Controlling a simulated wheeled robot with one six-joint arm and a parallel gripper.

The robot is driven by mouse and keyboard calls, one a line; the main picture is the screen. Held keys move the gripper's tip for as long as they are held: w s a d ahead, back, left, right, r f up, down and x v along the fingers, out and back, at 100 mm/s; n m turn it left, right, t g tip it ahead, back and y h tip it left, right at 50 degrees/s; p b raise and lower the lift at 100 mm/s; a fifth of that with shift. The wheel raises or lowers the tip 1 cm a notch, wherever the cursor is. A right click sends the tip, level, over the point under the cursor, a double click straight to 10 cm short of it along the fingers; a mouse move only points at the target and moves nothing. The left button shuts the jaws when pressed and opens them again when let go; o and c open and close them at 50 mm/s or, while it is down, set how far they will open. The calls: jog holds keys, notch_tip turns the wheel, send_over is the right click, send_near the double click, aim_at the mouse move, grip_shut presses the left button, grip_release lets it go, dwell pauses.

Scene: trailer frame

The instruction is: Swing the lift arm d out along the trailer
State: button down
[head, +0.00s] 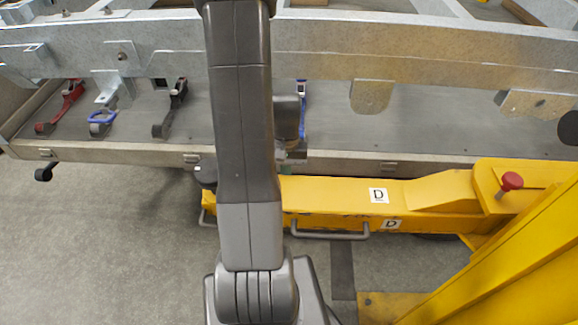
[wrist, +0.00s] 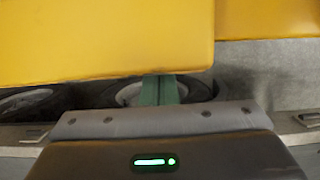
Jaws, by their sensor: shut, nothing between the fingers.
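The lift arm d (head: 340,196) is yellow with white "D" labels. In the head view it extends left from the yellow lift post, roughly parallel to the trailer's near side. A grey bar handle (head: 335,234) is on its near side. My own arm covers part of its left end. In the wrist view a large yellow surface (wrist: 105,40), which looks like the lift arm, fills the top. My gripper (wrist: 158,88) shows there as green fingers, shut and empty, at the lower edge of that surface. I cannot tell whether they touch it. My gripper is hidden in the head view.
The galvanised trailer frame (head: 420,45) runs across the back. Below it a grey tray (head: 400,120) holds red, blue and black parts. The yellow lift post (head: 510,255) with a red knob (head: 511,181) stands at right. The floor (head: 100,240) at front left is clear.

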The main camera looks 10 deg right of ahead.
jog(key=a+v, duration=0.1)
jog(key=v, duration=1.3)
jog(key=shift+d, duration=0.45)
jog(key=shift+f, duration=0.1)
jog(key=x, duration=1.4)
jog(key=shift+w+d, duration=0.25)
jog(key=shift+w, duration=0.2)
jog(key=shift+s, duration=0.1)
